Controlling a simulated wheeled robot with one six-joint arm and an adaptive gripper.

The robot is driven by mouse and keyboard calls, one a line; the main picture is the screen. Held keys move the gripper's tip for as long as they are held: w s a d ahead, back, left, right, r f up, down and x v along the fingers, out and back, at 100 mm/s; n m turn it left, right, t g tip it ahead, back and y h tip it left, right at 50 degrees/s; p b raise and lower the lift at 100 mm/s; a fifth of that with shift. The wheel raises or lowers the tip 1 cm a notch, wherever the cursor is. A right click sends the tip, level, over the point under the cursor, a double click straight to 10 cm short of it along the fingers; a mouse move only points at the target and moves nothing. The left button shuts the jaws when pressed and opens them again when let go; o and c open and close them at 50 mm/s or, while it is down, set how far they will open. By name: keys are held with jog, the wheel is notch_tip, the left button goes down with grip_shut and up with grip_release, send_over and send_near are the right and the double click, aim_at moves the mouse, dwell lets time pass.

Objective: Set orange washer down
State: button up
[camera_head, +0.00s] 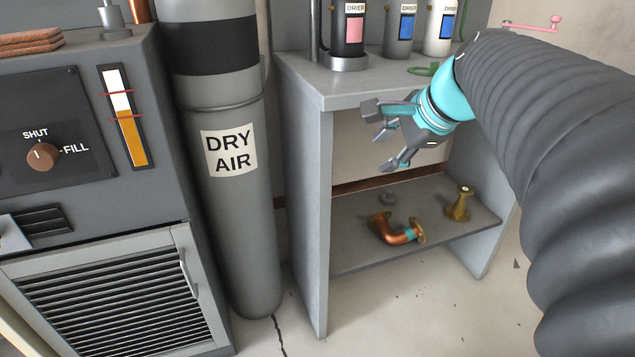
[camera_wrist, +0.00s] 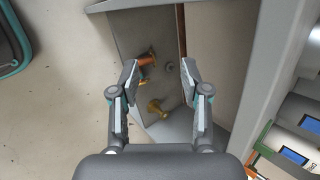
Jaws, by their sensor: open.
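I cannot make out an orange washer in either view. My gripper (camera_head: 381,136) is open in front of the upper opening of the grey shelf unit (camera_head: 313,200). In the wrist view its two fingers (camera_wrist: 160,68) stand well apart, with nothing held between them. Below it, on the lower shelf (camera_head: 350,255), lies a copper elbow pipe (camera_head: 393,230) with flanged ends and a teal band.
Labelled canisters (camera_head: 401,30) and a green ring-shaped piece (camera_head: 424,70) are on the unit's top. A grey DRY AIR cylinder (camera_head: 228,200) stands close on the left, beside a grey cabinet (camera_head: 150,205). The lower shelf has bare room at its front left.

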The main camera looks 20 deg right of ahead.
jog(key=s+a+f+n+g+h, duration=0.2)
jog(key=s+a+f+n, duration=0.8)
jog(key=s+f+n, duration=0.4)
jog(key=n, duration=0.4)
jog(key=shift+f, duration=0.3)
jog(key=shift+a, duration=0.1)
notch_tip(320, 180, up, 4)
jog(key=p, duration=0.3)
jog(key=shift+f+p, duration=0.1)
jog(key=shift+p, duration=0.3)
